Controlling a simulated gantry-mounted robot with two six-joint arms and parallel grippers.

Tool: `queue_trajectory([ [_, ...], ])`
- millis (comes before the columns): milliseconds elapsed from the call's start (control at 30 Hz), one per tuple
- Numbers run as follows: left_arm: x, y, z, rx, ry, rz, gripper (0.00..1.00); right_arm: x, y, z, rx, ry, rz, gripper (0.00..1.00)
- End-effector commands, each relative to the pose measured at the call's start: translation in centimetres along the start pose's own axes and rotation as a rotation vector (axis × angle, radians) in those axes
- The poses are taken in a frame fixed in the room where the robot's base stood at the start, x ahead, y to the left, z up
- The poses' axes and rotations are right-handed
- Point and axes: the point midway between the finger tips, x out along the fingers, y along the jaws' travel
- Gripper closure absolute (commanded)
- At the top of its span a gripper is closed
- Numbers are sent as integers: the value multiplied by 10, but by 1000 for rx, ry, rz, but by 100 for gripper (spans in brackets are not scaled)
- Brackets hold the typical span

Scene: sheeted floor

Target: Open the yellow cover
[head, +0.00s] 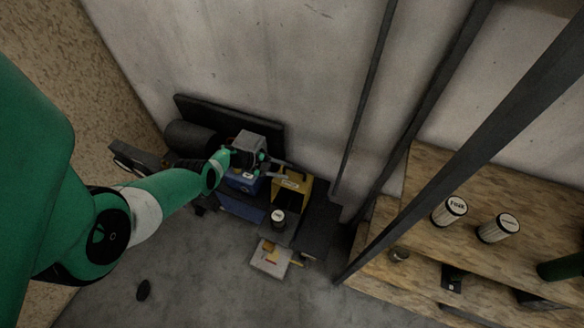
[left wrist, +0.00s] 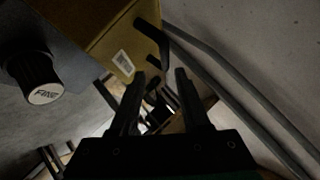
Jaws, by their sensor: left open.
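The yellow cover (head: 291,187) is a boxy piece with a pale label, standing among dark equipment near the wall. In the left wrist view its yellow side (left wrist: 108,46) with a small white label fills the upper left. A dark handle-like bar (left wrist: 150,36) sticks out from its edge. My left gripper (head: 279,172) is at the cover's upper left in the head view. In the left wrist view my left gripper (left wrist: 160,76) has its two dark fingers apart, with nothing clearly held between them, close below the bar. Contact cannot be made out. My right gripper is not visible.
A black canister labelled FINE (left wrist: 38,76) stands beside the cover. A pale box (head: 270,260) lies on the floor in front. Dark posts (head: 362,100) rise to the right, before a wooden shelf (head: 420,185) with labelled canisters (head: 450,210). Open floor (head: 190,285) lies lower left.

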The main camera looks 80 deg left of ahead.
Motion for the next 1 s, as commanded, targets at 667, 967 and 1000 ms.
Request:
queue_trajectory([
  [667, -68, 0, 0, 0, 1, 1, 53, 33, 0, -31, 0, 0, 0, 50],
  [967, -68, -1, 0, 1, 0, -1, 53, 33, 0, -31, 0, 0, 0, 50],
  [1000, -67, -4, 0, 7, -3, -7, 53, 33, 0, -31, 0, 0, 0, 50],
])
